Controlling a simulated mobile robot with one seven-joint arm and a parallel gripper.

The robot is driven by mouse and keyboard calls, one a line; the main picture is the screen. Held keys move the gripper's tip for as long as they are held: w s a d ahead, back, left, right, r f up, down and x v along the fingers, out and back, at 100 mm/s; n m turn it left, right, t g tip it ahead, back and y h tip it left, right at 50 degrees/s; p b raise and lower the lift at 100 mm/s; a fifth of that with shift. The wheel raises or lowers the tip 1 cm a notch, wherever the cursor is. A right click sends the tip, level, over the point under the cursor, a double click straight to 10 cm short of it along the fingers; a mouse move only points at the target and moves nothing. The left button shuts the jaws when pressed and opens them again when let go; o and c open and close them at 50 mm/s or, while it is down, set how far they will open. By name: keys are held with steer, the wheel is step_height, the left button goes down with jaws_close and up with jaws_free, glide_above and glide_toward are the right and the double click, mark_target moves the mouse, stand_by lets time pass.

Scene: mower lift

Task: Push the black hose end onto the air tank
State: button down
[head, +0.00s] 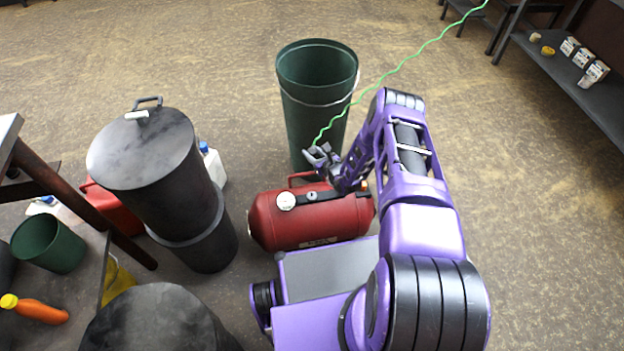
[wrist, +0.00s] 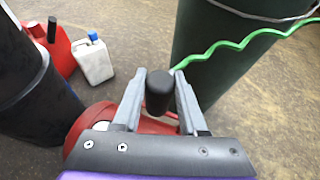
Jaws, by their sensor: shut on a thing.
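The red air tank (head: 330,228) lies on the floor in front of my base, with a round white gauge (head: 286,201) and a black strip on top. My gripper (head: 322,152) is above the tank, near the green bin. In the wrist view my gripper (wrist: 160,95) is shut on the black hose end (wrist: 159,88), held between the two grey fingers. A green coiled hose (head: 400,65) runs from it up to the right, and the hose (wrist: 225,45) also shows in the wrist view. The tank's fitting is not clear, and I cannot tell whether the hose end touches it.
A tall green bin (head: 315,100) stands right behind the tank. A black drum (head: 160,180) stands to the left, with a red can (head: 112,208) and a white jug (head: 212,165) beside it. A shelf (head: 560,70) is at upper right. The floor on the right is clear.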

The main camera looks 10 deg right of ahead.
glide_above(312, 193)
step_height(312, 193, down, 10)
steer(key=shift+f+b, duration=2.6)
steer(key=shift+f, duration=0.2)
steer(key=shift+d, duration=0.1)
steer(key=shift+f, duration=0.6)
steer(key=c, duration=0.7)
jaws_free()
steer(key=shift+c, duration=0.2)
steer(key=shift+s, duration=0.1)
